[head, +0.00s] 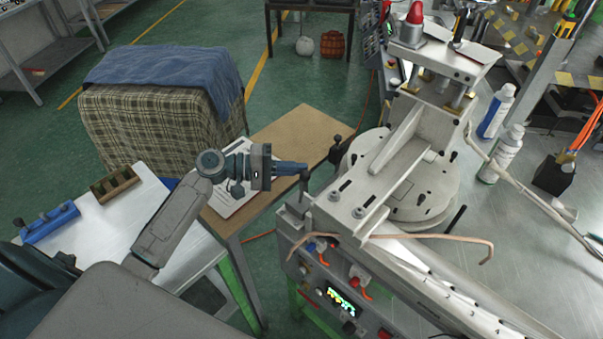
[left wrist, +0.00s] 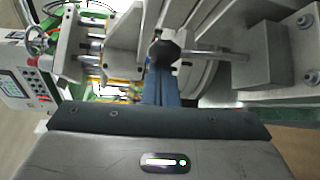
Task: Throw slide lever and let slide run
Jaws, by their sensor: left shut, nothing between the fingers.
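The slide lever (head: 304,187) is a short dark rod that stands on the near left corner of the wax injection machine. In the left wrist view its black knob (left wrist: 165,52) and metal rod run right toward a grey block (left wrist: 264,55). My left gripper (head: 303,168) reaches in from the left with its fingers at the lever's top. The fingers (left wrist: 162,88) are shut with nothing between them, and their tips are at the knob; I cannot tell whether they touch it. The slide carriage (head: 405,165) stands over a round plate. My right gripper is not in view.
A control panel (head: 335,290) with a lit screen is on the machine's front. A numbered rail (head: 455,292) runs to the lower right. Bottles (head: 500,155) stand on the metal table at right. A wooden table (head: 290,140) with a paper lies behind my left arm.

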